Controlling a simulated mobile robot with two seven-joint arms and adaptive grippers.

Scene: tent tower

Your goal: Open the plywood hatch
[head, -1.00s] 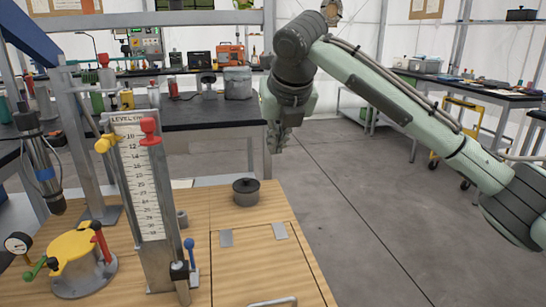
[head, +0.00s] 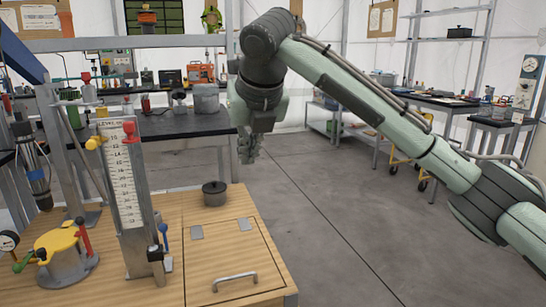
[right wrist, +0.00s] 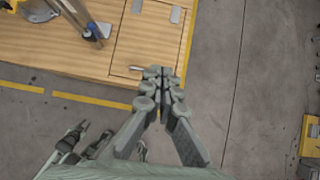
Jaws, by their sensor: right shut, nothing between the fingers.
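The plywood hatch (head: 222,258) is a square panel lying flat and closed in the wooden tabletop. Two grey hinge plates (head: 196,232) sit along its far edge, and a metal bar handle (head: 235,281) is near its front edge. The hatch also shows in the right wrist view (right wrist: 150,40), with the handle (right wrist: 135,68) just left of the fingertips in the picture. My right gripper (head: 249,150) points down in the head view, shut and empty. Its closed fingers (right wrist: 166,72) overlap the bench's front edge in the wrist view; their height above it is unclear. My left gripper is not visible.
A dark lidded pot (head: 215,193) stands behind the hatch. A level gauge (head: 127,190) with red and yellow knobs stands left of it, near a yellow-topped fixture (head: 57,243). A dark bench (head: 180,125) is behind. Open concrete floor (head: 350,235) lies right.

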